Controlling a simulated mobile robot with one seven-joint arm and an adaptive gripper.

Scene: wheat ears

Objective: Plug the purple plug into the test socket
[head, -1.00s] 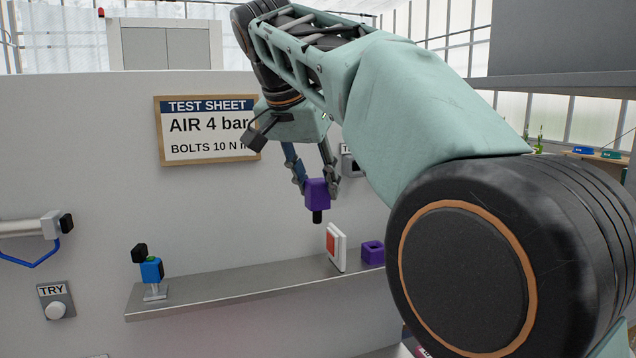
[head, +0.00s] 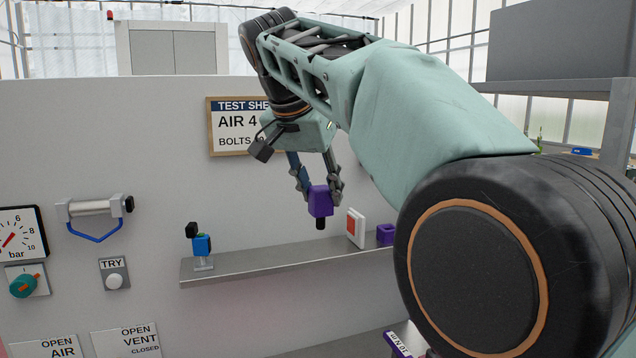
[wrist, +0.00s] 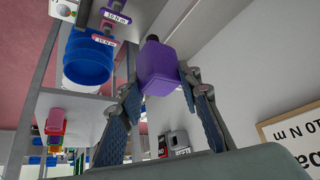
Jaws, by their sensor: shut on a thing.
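The purple plug (head: 320,202) has a black tip pointing down in the head view. My gripper (head: 319,186) is shut on its upper part and holds it in the air in front of the white wall, above the shelf. In the wrist view the plug (wrist: 158,72) sits between the two fingers. A grey wall fitting (wrist: 174,143) with a dark opening and a small label shows below the plug in that view. It may be the test socket, but I cannot read its label. In the head view my arm hides that part of the wall.
A metal shelf (head: 240,266) carries a blue and black device (head: 201,244), a red and white block (head: 356,228) and a hollow purple block (head: 386,234). A gauge (head: 18,238), a cylinder with blue hose (head: 95,208) and a TRY button (head: 114,280) are on the left wall.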

